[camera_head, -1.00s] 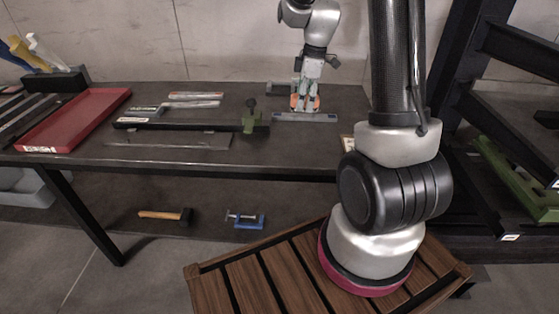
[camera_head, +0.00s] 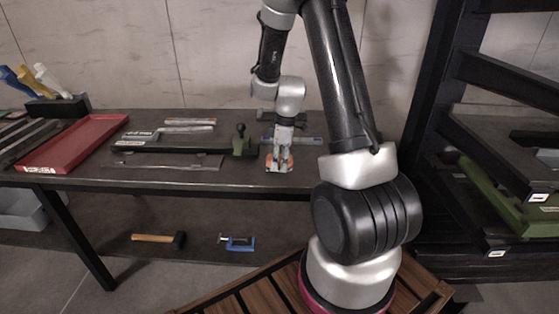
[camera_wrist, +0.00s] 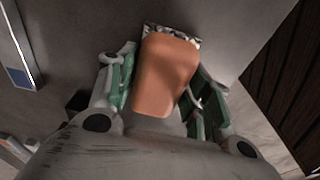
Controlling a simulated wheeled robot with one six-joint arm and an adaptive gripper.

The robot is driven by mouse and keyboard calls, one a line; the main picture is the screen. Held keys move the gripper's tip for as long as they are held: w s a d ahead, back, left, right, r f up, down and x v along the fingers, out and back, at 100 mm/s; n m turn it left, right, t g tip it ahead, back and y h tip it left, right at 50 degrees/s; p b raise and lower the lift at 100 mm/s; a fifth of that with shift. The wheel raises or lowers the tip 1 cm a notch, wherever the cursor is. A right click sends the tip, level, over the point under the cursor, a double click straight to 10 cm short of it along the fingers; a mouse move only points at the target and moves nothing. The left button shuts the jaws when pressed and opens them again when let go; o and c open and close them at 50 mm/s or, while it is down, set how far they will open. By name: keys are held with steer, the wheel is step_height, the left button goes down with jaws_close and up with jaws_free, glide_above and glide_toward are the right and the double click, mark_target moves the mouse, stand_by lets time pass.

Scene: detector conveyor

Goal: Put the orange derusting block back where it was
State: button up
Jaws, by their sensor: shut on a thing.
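The orange derusting block (camera_wrist: 168,75) is between the green-padded fingers of my gripper (camera_wrist: 160,88) in the wrist view. A black-and-white patterned patch shows at its far end. In the head view my gripper (camera_head: 279,162) points down over the front part of the dark workbench (camera_head: 225,178), with a little orange showing at its fingertips. It is in front of a grey-blue bar (camera_head: 305,140), partly hidden by my gripper. I cannot tell whether the block touches the bench top.
A hammer (camera_head: 158,239) and a blue clamp (camera_head: 238,243) lie on the lower shelf. A dark rack (camera_head: 500,130) stands at the right.

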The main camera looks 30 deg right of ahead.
steer(key=shift+f, duration=0.15)
steer(key=o, duration=1)
